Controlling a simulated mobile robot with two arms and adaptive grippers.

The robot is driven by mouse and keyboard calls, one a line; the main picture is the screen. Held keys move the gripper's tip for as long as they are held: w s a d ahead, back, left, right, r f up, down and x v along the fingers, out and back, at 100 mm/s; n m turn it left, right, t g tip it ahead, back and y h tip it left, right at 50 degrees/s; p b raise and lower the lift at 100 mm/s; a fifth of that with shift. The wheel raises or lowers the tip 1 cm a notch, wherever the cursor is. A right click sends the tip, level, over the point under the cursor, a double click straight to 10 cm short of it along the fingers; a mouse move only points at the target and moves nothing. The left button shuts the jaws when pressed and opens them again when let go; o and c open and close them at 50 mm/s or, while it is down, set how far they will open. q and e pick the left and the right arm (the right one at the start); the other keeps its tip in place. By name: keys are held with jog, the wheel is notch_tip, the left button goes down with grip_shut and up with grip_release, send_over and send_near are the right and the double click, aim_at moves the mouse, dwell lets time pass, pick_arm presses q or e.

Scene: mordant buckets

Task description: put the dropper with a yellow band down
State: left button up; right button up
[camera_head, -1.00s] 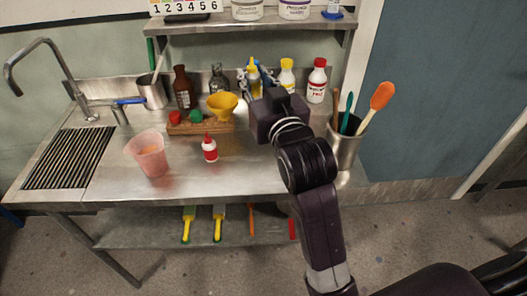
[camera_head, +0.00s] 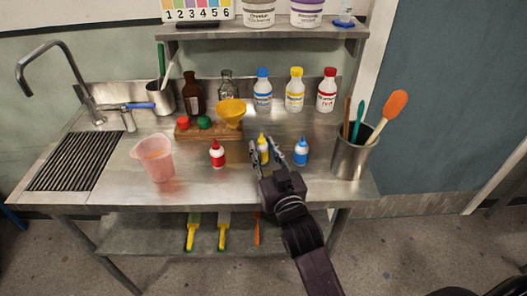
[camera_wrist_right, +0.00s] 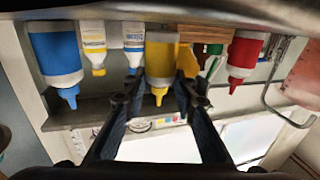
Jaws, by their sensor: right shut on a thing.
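The yellow-banded dropper (camera_head: 263,148) is upright between the fingers of my right gripper (camera_head: 266,153), in a row between a red dropper (camera_head: 217,155) and a blue dropper (camera_head: 301,152) on the steel table (camera_head: 200,187). In the wrist view, which looks upside down, the yellow dropper (camera_wrist_right: 159,58) is between the two dark fingers of the right gripper (camera_wrist_right: 158,88), which is shut on it. The fingers and wrist hide its base in the head view, so I cannot tell whether it touches the tabletop. My left gripper is not in view.
A pink beaker (camera_head: 155,160) stands at left. A wooden rack (camera_head: 207,132) with a yellow funnel (camera_head: 231,112) is behind. Several bottles (camera_head: 295,92) line the back. A steel cup of tools (camera_head: 352,157) stands at right. The front strip of tabletop is clear.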

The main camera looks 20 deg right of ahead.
jog(key=shift+f, duration=0.35)
jog(key=shift+f, duration=0.15)
jog(key=o, duration=1.1)
jog(key=shift+s, duration=0.15)
jog(key=s+b, duration=0.1)
jog(key=s, duration=0.9)
jog(key=shift+s+a+b, duration=0.15)
jog(key=shift+s+b, duration=0.15)
jog(key=shift+b, duration=0.05)
jog(key=shift+s+r, duration=0.2)
jog(key=shift+s, duration=0.35)
